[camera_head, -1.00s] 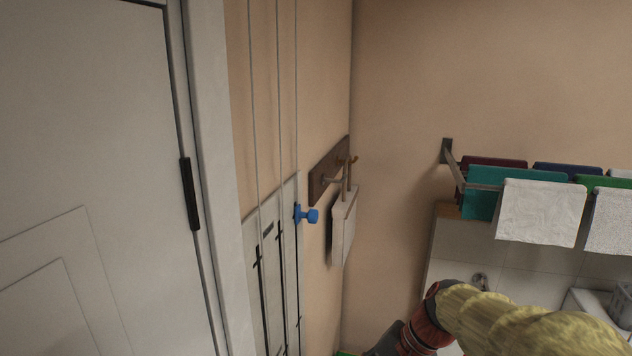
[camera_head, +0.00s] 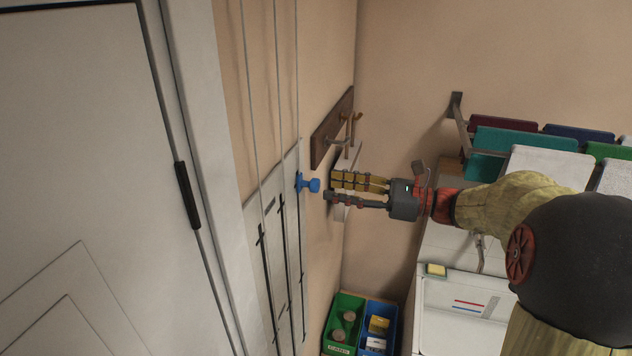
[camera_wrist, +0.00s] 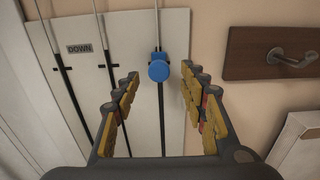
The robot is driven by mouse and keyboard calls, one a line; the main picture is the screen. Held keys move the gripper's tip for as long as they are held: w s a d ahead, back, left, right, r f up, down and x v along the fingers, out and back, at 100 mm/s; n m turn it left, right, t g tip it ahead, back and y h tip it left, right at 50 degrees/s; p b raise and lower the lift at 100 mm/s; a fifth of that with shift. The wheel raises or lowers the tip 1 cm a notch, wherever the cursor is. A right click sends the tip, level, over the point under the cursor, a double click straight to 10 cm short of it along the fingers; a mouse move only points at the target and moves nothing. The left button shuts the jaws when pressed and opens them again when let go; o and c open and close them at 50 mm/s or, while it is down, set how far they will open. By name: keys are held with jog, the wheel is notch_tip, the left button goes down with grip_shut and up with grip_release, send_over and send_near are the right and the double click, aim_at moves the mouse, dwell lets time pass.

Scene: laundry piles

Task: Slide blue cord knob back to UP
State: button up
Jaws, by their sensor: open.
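The blue cord knob (camera_head: 309,184) sits near the top of the right-hand slot of a pale wall panel (camera_head: 290,235). In the wrist view the blue knob (camera_wrist: 159,69) lies between and just beyond the fingertips. A label reading DOWN (camera_wrist: 80,48) is on the panel to its left. My gripper (camera_head: 335,188) is open and points at the knob from the right. In the wrist view its two fingers (camera_wrist: 160,80) stand either side of the knob, with nothing held. I cannot tell whether any finger touches it.
A wooden hook rail (camera_head: 331,130) is on the wall just right of the panel, with a pale hanging item partly behind my gripper. A white door (camera_head: 90,180) stands at left. A towel rack (camera_head: 461,115) and green and blue bins (camera_head: 345,325) are to the right and below.

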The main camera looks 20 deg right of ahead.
aim_at(319, 185)
jog(key=p+x, duration=0.1)
jog(key=x, duration=0.3)
jog(key=shift+a+r, duration=0.1)
jog(key=shift+a, duration=0.1)
jog(key=shift+w+a, duration=0.45)
jog(key=shift+a, duration=0.15)
jog(key=c, duration=0.3)
jog(key=c, duration=0.7)
grip_shut()
